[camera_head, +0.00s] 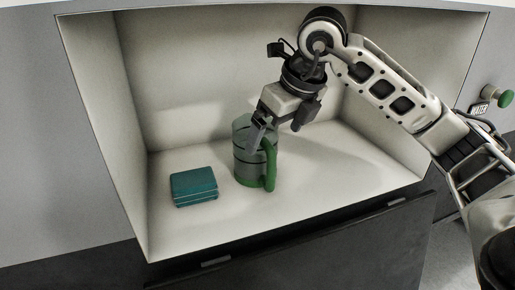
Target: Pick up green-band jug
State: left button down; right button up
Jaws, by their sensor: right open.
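The green-band jug (243,172) stands upright in the open white compartment, a grey-green body with dark bands and a green handle (271,166) on its right side. My right gripper (258,140) reaches in from the upper right and points down and to the left. Its fingers are at the upper part of the jug and hide some of the rim. The jaws are open; I cannot tell whether they touch the jug. My left gripper is not in view.
A teal box (194,187) lies on the compartment floor (218,232) left of the jug. The compartment has side walls, a back wall and a front edge.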

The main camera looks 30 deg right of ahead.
aim_at(259, 157)
jog(key=w+f, duration=0.1)
jog(key=w, duration=0.1)
jog(key=w+f+p, duration=0.1)
jog(key=w+f, duration=0.1)
jog(key=w+a+f, duration=0.1)
jog(key=w, duration=0.1)
jog(key=shift+f, duration=0.35)
jog(key=shift+c, duration=0.3)
jog(key=c, duration=0.9)
